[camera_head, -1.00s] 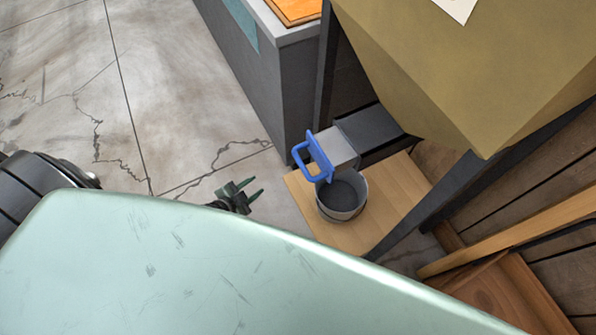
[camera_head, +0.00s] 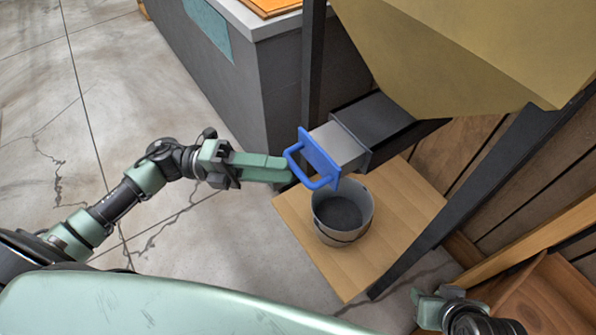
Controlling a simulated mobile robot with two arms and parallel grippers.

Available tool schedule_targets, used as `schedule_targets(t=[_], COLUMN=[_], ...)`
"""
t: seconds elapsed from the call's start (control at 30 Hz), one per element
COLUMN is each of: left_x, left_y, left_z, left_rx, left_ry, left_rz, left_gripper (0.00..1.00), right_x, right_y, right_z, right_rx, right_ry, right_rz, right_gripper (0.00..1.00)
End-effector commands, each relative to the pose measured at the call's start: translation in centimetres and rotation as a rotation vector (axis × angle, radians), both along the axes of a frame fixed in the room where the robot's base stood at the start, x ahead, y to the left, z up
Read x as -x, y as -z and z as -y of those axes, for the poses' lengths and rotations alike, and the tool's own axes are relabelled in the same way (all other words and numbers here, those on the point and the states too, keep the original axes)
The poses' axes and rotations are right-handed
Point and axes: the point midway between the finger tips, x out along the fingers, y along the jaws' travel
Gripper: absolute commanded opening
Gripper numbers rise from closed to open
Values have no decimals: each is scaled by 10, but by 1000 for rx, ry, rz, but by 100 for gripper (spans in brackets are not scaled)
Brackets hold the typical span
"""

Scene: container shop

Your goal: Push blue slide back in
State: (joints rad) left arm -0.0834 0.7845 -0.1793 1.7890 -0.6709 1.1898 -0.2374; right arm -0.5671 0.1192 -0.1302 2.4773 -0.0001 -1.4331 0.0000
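The blue slide handle (camera_head: 318,158) is a U-shaped grip on a blue plate at the front end of a grey slide (camera_head: 338,146). The slide sticks out of a dark chute (camera_head: 375,124) under the yellow-tan hopper (camera_head: 470,45). My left gripper (camera_head: 288,170) reaches in from the left, its fingers lying together as one green block. Its tips are right by the handle's left side; I cannot tell whether they touch it. My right gripper (camera_head: 432,295) shows at the bottom right, apart from the slide; its finger opening is unclear.
A grey bucket (camera_head: 343,215) with dark contents stands under the slide on a wooden board (camera_head: 395,215). A grey counter (camera_head: 250,80) stands behind on the left. Dark hopper legs (camera_head: 480,190) flank the slide. The concrete floor (camera_head: 110,110) at left is clear.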

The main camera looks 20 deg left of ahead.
Motion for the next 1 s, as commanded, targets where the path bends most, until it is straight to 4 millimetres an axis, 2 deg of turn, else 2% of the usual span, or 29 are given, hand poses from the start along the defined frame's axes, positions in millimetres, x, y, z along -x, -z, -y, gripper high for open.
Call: schedule_targets(t=[0.1, 0.3, 0.63, 0.67, 0.77, 1.0], left_x=[-2, -5, -6, -6, -6, -6], left_y=[-3, -5, -6, -6, -6, -5], left_z=[20, 41, 46, 46, 46, 46], left_rx=[4, 3, 2, 2, 2, 2], left_ry=[0, -3, -4, -4, -4, -4], left_rz=[1, -1, -2, -2, -2, -2], left_gripper=[34, 34, 34, 29, 1, 0], right_x=[-1, -3, -3, -3, -3, -3], right_y=[0, -1, -1, -1, -1, -1], right_z=[-1, -1, -1, -1, -1, -1], right_rx=[-1, -3, -2, -2, -2, -2], right_ry=[0, -1, 0, 0, 0, 0], right_rz=[6, 12, 13, 13, 13, 14], right_gripper=[36, 36, 36, 36, 36, 36])
